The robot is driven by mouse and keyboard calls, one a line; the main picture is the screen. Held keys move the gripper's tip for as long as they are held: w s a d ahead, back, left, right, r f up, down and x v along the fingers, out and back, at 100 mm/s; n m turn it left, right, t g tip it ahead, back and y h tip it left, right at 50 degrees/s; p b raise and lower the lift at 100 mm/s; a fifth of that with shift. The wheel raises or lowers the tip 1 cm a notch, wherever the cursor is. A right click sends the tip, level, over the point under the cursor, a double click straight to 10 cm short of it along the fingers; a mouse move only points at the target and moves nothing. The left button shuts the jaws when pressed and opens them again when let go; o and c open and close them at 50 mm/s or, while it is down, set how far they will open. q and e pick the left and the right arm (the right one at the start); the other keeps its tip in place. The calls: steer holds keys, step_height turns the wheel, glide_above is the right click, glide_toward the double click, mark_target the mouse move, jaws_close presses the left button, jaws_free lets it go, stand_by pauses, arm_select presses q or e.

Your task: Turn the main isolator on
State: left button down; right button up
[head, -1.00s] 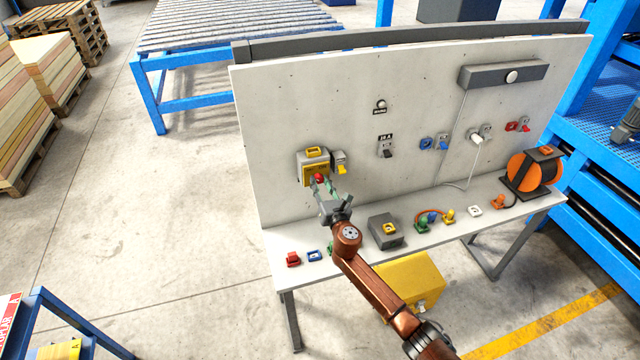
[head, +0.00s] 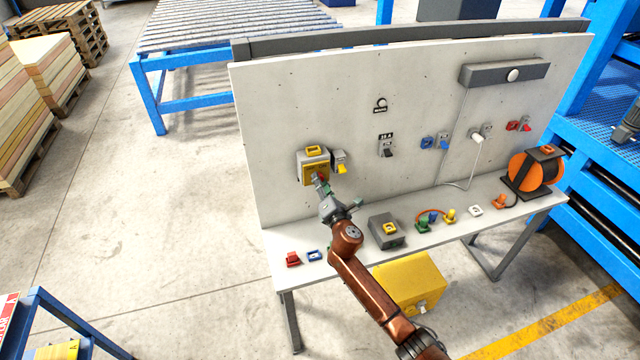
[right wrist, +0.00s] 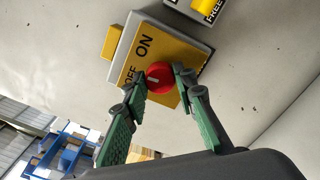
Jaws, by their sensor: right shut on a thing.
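The main isolator (head: 313,165) is a grey box with a yellow face, mounted low on the left of the upright panel. In the right wrist view, its yellow face (right wrist: 180,52) carries the words ON and OFF and a round red knob (right wrist: 159,76). A pale mark shows on the knob; I cannot tell surely which word it points at. My right gripper (right wrist: 160,82) has its green-padded fingers on either side of the knob, shut on it. In the head view, the right gripper (head: 322,186) hides most of the knob. My left gripper is not in view.
A small box with a yellow lever (head: 340,163) sits just right of the isolator. Sockets and switches line the panel (head: 280,110). The bench (head: 287,238) below holds a grey box (head: 385,232), coloured clips and an orange cable reel (head: 535,170).

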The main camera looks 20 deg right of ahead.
steer(key=shift+f+m+b, duration=0.1)
steer(key=shift+m+b, duration=0.2)
steer(key=shift+m, duration=4.8)
steer(key=o, duration=1.2)
steer(key=shift+c, duration=0.2)
steer(key=shift+s, duration=0.15)
steer(key=s, duration=1.1)
steer(key=shift+s+d, duration=0.2)
steer(key=shift+s, duration=0.2)
